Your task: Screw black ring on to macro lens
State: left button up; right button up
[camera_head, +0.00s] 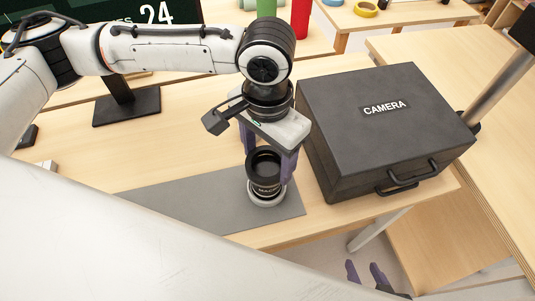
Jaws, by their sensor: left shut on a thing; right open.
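The macro lens (265,188) is a black cylinder with white lettering, upright on a grey mat (195,205). A light ring (267,200) shows around its base. A black ring-shaped rim (264,157) is at the lens's top; I cannot tell whether it is a separate ring or part of the lens. My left gripper (267,165) comes down from above with its purple fingers on either side of the top, shut on the black ring or the lens top. My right gripper (366,272) is open and empty, low at the bottom of the view, beyond the table's front edge.
A closed black case labelled CAMERA (375,130) stands close right of the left gripper. A monitor stand (127,105) is at the back left. The grey mat is clear left of the lens. My white arm covers the lower left.

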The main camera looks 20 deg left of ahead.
pick_arm(q)
jog(key=shift+f, duration=0.2)
dwell(0.5)
jog(key=o, duration=1.1)
jog(key=shift+o, duration=0.5)
jog(key=shift+o, duration=1.4)
jog(key=shift+r, duration=0.1)
notch_tip(320, 180, up, 7)
jog(key=shift+s, duration=0.1)
